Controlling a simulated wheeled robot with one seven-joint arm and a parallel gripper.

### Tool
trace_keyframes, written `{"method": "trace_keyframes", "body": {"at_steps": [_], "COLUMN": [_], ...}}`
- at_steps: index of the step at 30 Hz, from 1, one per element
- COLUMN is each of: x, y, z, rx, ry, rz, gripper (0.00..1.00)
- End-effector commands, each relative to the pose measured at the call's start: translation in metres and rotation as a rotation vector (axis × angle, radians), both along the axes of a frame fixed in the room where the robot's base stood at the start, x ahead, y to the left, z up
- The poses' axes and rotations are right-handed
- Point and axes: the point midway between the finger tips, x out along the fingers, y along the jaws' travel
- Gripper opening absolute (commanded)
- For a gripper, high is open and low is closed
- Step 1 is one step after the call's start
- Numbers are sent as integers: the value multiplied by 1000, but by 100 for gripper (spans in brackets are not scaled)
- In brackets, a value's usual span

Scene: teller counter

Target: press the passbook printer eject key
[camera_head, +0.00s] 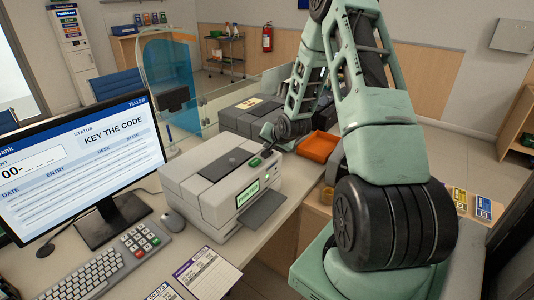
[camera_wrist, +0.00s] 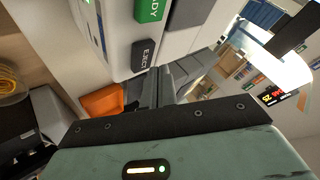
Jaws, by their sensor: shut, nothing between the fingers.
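The passbook printer (camera_head: 190,190) is a light grey box on the counter, with a lit green panel (camera_head: 247,193) on its front. In the wrist view its casing (camera_wrist: 118,35) carries a dark key marked EJECT (camera_wrist: 143,54) beside a green READY light (camera_wrist: 150,9). The green light shows on the printer's top in the head view (camera_head: 255,162). My gripper (camera_head: 267,134) is shut and empty, just above the printer's back right corner. In the wrist view its dark fingertips (camera_wrist: 160,72) appear close to the EJECT key; whether they touch it I cannot tell.
An orange tray (camera_head: 318,147) lies right of the printer. A dark grey machine (camera_head: 248,115) stands behind it. A clear glass screen (camera_head: 222,110) runs behind the counter.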

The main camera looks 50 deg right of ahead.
Motion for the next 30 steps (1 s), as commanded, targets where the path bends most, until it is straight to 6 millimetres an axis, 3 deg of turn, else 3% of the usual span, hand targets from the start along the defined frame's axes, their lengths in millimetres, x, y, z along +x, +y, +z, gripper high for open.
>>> {"method": "trace_keyframes", "body": {"at_steps": [30], "x": [0], "y": [0], "z": [-8], "rx": [0], "ry": [0], "rz": [0], "gripper": [0]}}
